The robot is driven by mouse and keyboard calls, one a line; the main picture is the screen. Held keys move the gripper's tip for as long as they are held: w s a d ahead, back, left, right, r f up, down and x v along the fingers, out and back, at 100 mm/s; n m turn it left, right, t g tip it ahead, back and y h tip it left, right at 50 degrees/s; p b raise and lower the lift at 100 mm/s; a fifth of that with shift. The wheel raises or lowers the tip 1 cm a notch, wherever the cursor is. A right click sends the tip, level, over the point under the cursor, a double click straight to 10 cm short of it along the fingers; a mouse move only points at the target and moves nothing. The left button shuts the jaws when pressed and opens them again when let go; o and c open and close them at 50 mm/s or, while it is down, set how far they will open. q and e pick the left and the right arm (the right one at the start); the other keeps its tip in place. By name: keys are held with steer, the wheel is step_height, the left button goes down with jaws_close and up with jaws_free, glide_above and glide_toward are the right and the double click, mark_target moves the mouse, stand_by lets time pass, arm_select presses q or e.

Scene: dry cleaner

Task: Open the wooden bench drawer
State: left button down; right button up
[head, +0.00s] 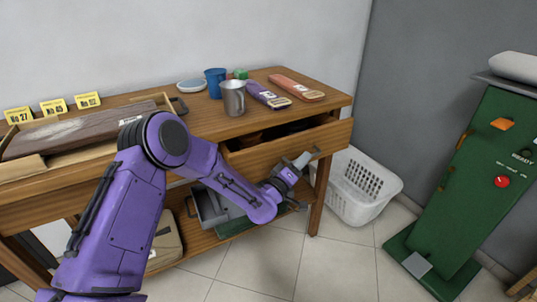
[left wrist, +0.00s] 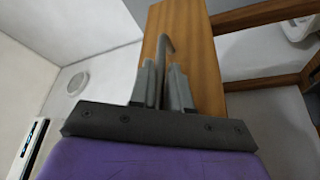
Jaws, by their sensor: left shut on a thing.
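The wooden bench (head: 215,118) stands against the wall. Its drawer (head: 335,136) at the right end is pulled partly out, and its dark inside shows behind the front panel. My left gripper (head: 304,160) is at the drawer front and shut on the metal drawer handle (head: 316,153). In the left wrist view the two fingers (left wrist: 164,88) are on either side of the grey handle (left wrist: 166,45), with the wooden drawer front (left wrist: 195,45) behind it. My right gripper is in neither view.
A white basket (head: 360,187) is on the floor to the right, near the drawer. A green machine (head: 460,185) stands farther right. The tiled floor in front is clear.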

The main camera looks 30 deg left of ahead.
arm_select(q)
steer(key=s+d+b, duration=0.1)
steer(key=s+d, duration=0.7)
steer(key=d, duration=0.5)
steer(key=shift+b, duration=0.4)
steer(key=c, duration=1.2)
jaws_free()
steer(key=shift+o, duration=0.2)
steer(key=b+v, duration=0.1)
steer(key=v, duration=0.9)
steer(key=shift+s+b, duration=0.2)
steer(key=shift+b, duration=0.1)
steer(key=shift+a+f, duration=0.1)
